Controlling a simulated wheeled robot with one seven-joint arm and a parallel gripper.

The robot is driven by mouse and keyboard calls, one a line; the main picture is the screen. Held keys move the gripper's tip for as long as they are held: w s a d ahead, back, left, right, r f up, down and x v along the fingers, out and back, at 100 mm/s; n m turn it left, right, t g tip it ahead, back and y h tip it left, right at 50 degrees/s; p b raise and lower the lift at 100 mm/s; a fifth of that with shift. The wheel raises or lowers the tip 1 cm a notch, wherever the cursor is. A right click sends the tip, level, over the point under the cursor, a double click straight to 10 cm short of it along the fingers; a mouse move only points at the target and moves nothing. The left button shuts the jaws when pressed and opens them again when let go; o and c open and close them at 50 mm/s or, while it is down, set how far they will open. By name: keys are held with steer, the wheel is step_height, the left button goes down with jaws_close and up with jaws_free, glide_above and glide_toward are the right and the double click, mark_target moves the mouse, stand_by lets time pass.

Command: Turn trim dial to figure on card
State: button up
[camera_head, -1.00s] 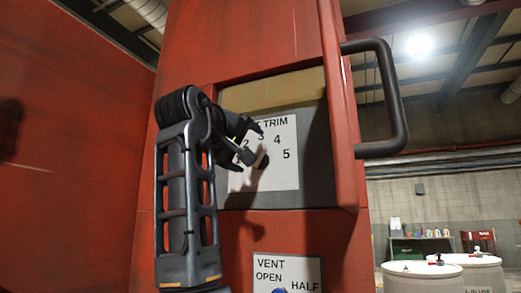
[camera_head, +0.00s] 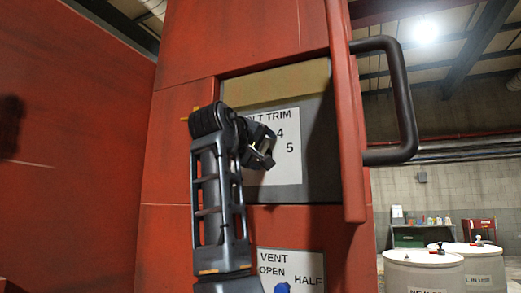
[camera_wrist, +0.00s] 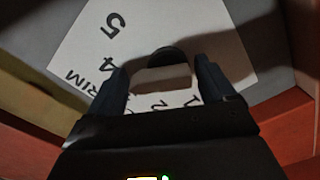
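The trim dial (camera_wrist: 166,57) shows in the wrist view as a dark round knob with a pale bar-like part, on a white numbered plate (camera_wrist: 220,45). Figures 5, 4, 2 and 1 show there, upside down. My gripper (camera_wrist: 162,78) is over the dial, one finger on each side of the pale part, with thin gaps seeming to show. In the head view my gripper (camera_head: 262,150) is in front of the plate (camera_head: 287,172) and hides the dial and lower figures; 4 and 5 show. Which figure the dial points at cannot be told. No card giving a figure is recognisable.
The plate sits in a recess of a red cabinet (camera_head: 180,170), with a red edge and a dark bar handle (camera_head: 404,105) at right. Below is a VENT plate (camera_head: 300,262) with a blue knob (camera_head: 282,288). Pale drums (camera_head: 425,272) stand at right, well behind.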

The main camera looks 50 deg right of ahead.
steer(key=c, duration=0.8)
steer(key=shift+o, duration=0.2)
steer(key=shift+s+m, duration=0.1)
steer(key=shift+m, duration=0.9)
steer(key=o, duration=1)
steer(key=b+v, duration=0.2)
steer(key=v, duration=0.6)
